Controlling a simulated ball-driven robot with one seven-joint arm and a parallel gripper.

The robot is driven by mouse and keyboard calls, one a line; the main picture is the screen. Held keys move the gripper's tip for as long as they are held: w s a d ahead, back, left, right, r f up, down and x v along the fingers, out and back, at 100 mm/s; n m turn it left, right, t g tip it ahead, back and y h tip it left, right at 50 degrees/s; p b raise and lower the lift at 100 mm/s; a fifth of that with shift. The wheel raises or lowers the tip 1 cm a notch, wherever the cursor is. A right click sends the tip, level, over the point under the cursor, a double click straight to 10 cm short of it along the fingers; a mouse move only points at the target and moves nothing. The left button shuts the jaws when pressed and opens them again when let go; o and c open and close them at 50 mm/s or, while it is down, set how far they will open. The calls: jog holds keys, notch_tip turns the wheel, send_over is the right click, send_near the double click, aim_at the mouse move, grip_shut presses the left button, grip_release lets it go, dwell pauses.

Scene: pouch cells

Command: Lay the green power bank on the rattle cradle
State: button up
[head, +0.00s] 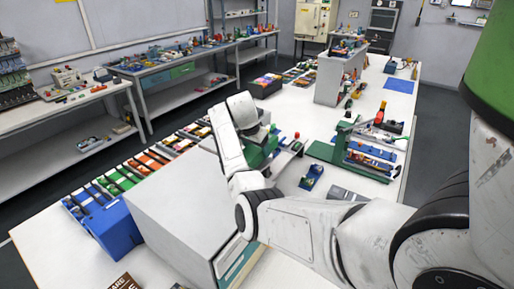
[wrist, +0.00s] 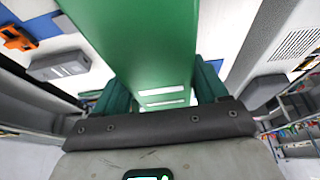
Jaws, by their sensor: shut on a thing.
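My gripper (wrist: 160,88) has two dark green fingers, shut on the sides of a long flat green power bank (wrist: 140,35). In the wrist view the power bank reaches from between the fingers to the top edge and shows two pale slots at its near end. In the head view my gripper (head: 262,144) is beyond the grey cabinet, and my forearm hides part of it; green shows there, but I cannot separate bank from fingers. I cannot tell for sure which thing is the rattle cradle; a small blue holder (head: 311,177) stands on the white table right of my gripper.
A grey box-shaped cabinet (head: 180,205) stands close to my arm. A green fixture (head: 345,148) with blue trays is on the right. Rows of coloured pouches (head: 130,172) lie along the left table edge. In the wrist view a grey block (wrist: 58,65) lies at left.

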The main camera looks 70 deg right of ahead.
jog(key=shift+f+b, duration=0.8)
jog(key=shift+f, duration=0.4)
jog(key=o, duration=1.4)
jog(key=b+v, duration=0.2)
jog(key=v, duration=0.8)
jog(key=shift+a+r, duration=0.1)
jog(key=shift+r, duration=0.25)
